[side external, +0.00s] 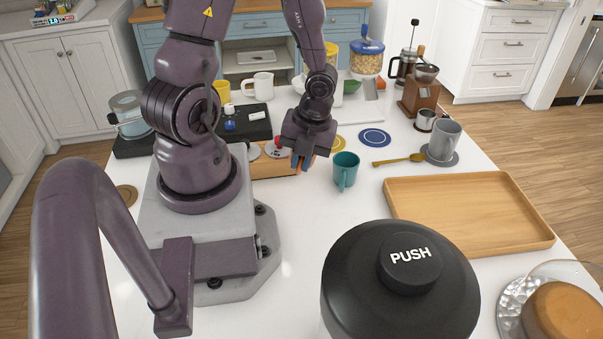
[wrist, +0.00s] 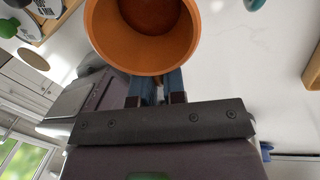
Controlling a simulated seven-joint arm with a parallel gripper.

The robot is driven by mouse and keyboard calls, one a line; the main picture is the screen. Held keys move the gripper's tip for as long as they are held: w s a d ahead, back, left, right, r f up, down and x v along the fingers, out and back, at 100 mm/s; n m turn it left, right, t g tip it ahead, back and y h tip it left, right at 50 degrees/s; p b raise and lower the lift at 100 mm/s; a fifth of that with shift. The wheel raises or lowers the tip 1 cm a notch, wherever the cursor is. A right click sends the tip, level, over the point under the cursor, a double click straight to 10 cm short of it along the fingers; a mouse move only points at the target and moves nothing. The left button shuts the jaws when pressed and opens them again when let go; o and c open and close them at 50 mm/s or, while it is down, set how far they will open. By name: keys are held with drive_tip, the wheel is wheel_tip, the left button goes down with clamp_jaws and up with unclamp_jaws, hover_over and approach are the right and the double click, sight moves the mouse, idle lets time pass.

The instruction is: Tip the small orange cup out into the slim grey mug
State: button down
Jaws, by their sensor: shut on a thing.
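The small orange cup (wrist: 143,65) fills the top of the wrist view with its open mouth facing the camera. Its inside looks darker brown toward the bottom; I cannot tell what it contains. My gripper (wrist: 157,88) is shut on the cup, its blue fingers at the cup's near side. In the side external view, my gripper (side external: 302,160) hangs above the white counter, left of the teal mug, and mostly hides the cup. The slim grey mug (side external: 446,137) stands upright on a grey coaster (side external: 428,154) at the right, well apart from my gripper.
A teal mug (side external: 346,171) stands between my gripper and the grey mug. A golden spoon (side external: 398,160), blue coaster (side external: 375,138) and wooden tray (side external: 470,213) lie nearby. A smaller grey cup (side external: 425,120) and a grinder (side external: 420,92) stand behind the grey mug. A black-lidded canister (side external: 400,290) is in front.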

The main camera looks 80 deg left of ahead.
drive_tip(key=shift+r, duration=1.65)
drive_tip(key=w+a+f+m+t, duration=0.1)
drive_tip(key=w+a+m, duration=0.2)
drive_tip(key=w+a, duration=0.5)
drive_tip(key=w+a+f+m, duration=0.2)
drive_tip(key=w+a+m, duration=0.15)
drive_tip(key=w, duration=0.85)
drive_tip(key=w+a+f+m+t, duration=0.1)
drive_tip(key=w+a+m, duration=0.2)
drive_tip(key=w+a, duration=0.5)
drive_tip(key=w+d+r+g+y, duration=0.1)
drive_tip(key=w+d+g+y, duration=0.1)
drive_tip(key=w+d+y, duration=0.1)
drive_tip(key=d+y, duration=0.1)
drive_tip(key=d, duration=0.1)
drive_tip(key=shift+w+d+r+n+g+y, duration=0.2)
drive_tip(key=shift+d+n+g+y, duration=0.1)
drive_tip(key=shift+d+n, duration=0.1)
drive_tip(key=shift+d+r, duration=0.25)
drive_tip(key=shift+w+d, duration=0.1)
